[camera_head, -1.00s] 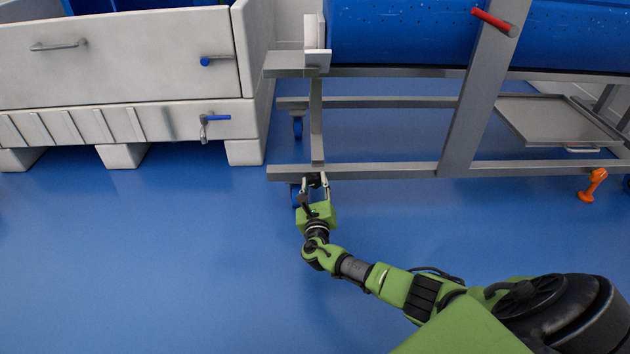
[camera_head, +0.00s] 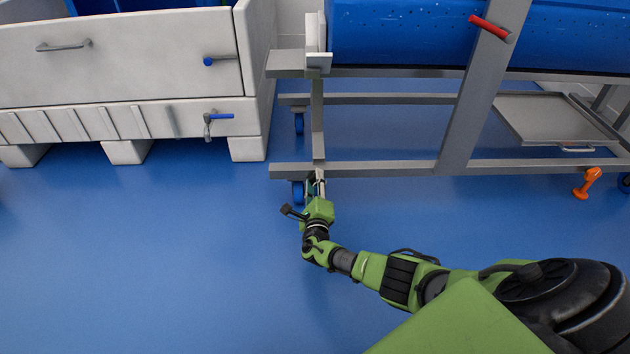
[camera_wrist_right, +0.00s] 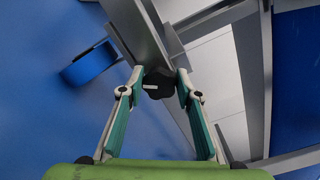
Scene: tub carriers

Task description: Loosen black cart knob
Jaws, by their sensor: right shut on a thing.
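The black knob (camera_wrist_right: 158,84) shows in the right wrist view at the lower part of the grey cart frame (camera_wrist_right: 140,30), with a small white mark on it. My right gripper (camera_wrist_right: 158,88) has its fingertips on both sides of the knob and is shut on it. In the head view my right gripper (camera_head: 317,184) is at the lower left corner of the cart frame (camera_head: 390,170), next to a blue caster wheel (camera_head: 298,192). The knob is hidden there behind the fingers. My left gripper is not in view.
The blue caster wheel (camera_wrist_right: 90,65) is close to the left finger in the wrist view. A white tub (camera_head: 120,60) stands left of the cart. An orange pedal-like part (camera_head: 587,183) is at the right. The blue floor in front is clear.

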